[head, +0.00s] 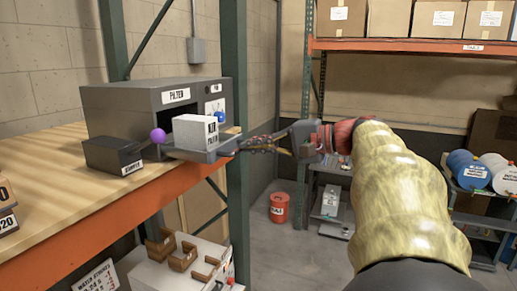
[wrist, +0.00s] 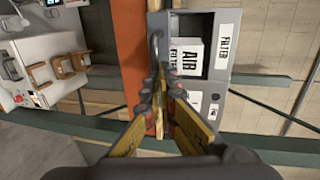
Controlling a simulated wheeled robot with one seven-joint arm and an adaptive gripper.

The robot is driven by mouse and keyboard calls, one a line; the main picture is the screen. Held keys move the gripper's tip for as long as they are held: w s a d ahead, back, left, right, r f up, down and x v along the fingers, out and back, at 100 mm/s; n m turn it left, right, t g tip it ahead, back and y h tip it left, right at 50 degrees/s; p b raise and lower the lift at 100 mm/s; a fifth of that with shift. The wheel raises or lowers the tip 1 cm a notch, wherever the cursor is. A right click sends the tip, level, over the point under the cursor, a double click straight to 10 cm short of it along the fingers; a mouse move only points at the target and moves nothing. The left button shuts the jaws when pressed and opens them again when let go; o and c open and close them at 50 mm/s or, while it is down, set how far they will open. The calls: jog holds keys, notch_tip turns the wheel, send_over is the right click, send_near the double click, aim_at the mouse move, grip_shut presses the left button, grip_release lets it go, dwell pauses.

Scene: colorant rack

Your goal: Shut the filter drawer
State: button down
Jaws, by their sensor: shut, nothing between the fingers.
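The filter drawer (head: 205,154) sticks out of the front of the grey filter cabinet (head: 120,103), so it stands open. A white air filter box (head: 196,132) sits upright in it. In the wrist view the drawer (wrist: 159,22) shows with a curved handle at its near edge, and the white box (wrist: 186,56) lies inside. My gripper (head: 240,145) is at the drawer's front from the right, fingers shut and empty. In the wrist view the fingertips (wrist: 159,78) are close to the handle; I cannot tell whether they touch it.
A blue knob (head: 220,117) is on the cabinet's right side. A green rack post (head: 235,190) rises beside the drawer and my gripper.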

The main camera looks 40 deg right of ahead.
aim_at(212, 138)
jog(key=r+x, duration=0.1)
jog(key=x, duration=0.3)
jog(key=r+b+x, duration=0.1)
jog(key=x, duration=0.4)
jog(key=r+b+x, duration=0.1)
jog(key=x, duration=0.4)
jog(key=shift+w+f, duration=0.1)
jog(key=shift+w, duration=0.15)
jog(key=shift+s+b, duration=0.1)
jog(key=shift+b, duration=0.2)
